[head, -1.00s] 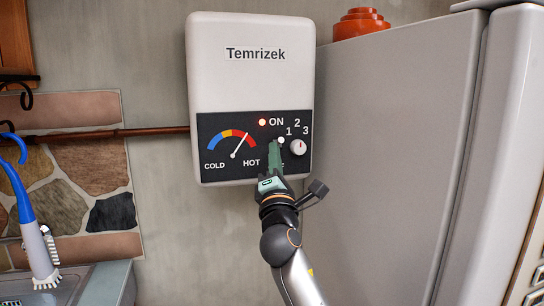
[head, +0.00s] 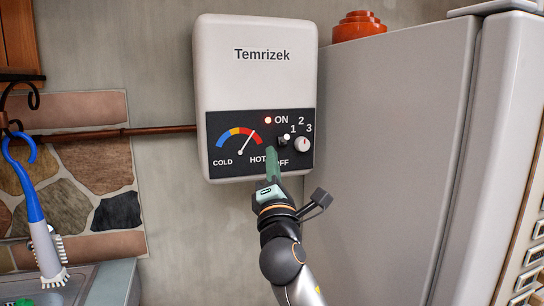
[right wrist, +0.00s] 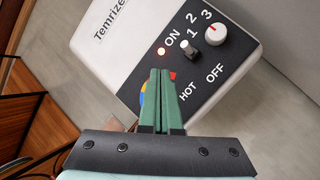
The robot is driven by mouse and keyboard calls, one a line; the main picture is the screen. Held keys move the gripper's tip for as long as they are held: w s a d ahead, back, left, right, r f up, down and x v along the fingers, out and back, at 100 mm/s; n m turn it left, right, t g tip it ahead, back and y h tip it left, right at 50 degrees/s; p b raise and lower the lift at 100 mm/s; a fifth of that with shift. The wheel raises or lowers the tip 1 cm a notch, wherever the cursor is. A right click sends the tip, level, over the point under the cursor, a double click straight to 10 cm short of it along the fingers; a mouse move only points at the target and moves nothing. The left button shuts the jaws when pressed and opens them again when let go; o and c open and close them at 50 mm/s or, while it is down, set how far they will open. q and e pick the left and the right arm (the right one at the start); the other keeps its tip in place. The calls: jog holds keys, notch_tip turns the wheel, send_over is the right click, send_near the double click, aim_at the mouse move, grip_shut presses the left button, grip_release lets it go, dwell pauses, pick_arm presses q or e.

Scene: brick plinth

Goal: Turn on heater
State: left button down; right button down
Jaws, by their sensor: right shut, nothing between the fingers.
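The white heater (head: 258,60) labelled Temrizek hangs on the wall in the head view. Its black panel has a cold-to-hot dial (head: 238,143), a small lamp (head: 268,120) lit red-orange beside ON, a switch (head: 284,140) between ON and OFF, and a round knob (head: 302,144) marked 1, 2, 3. My right gripper (head: 271,152) is shut and empty, its green fingers in front of the panel just left of and below the switch. In the right wrist view the fingers (right wrist: 162,72) are together, and the switch (right wrist: 188,48) stands apart from them, up and right. My left gripper is out of view.
A grey refrigerator (head: 400,140) stands right of the heater, with an orange stacked object (head: 358,26) on top. A copper pipe (head: 120,134) runs left from the heater. A blue-handled brush (head: 40,225) hangs at the left above a sink edge (head: 108,285).

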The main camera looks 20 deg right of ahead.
jog(key=shift+s+a+r, duration=0.2)
jog(key=shift+s+r, duration=0.1)
jog(key=shift+s, duration=0.45)
jog(key=shift+s+a+r, duration=0.15)
jog(key=shift+s+r, duration=0.1)
jog(key=shift+s, duration=0.55)
jog(key=shift+s+a+r, duration=0.2)
jog(key=shift+s+r, duration=0.1)
jog(key=shift+s, duration=0.45)
notch_tip(320, 180, down, 33)
jog(key=s+m+g+y+p, duration=0.1)
jog(key=s+m+g+y, duration=0.2)
jog(key=m+g+y, duration=0.3)
jog(key=s+d+f+m+g+y+p, duration=0.1)
jog(key=s+f+m+g, duration=0.6)
jog(key=s+f, duration=1.8)
jog(key=s+m, duration=0.1)
jog(key=m, duration=0.5)
jog(key=shift+g, duration=0.4)
jog(key=shift+s+f, duration=0.1)
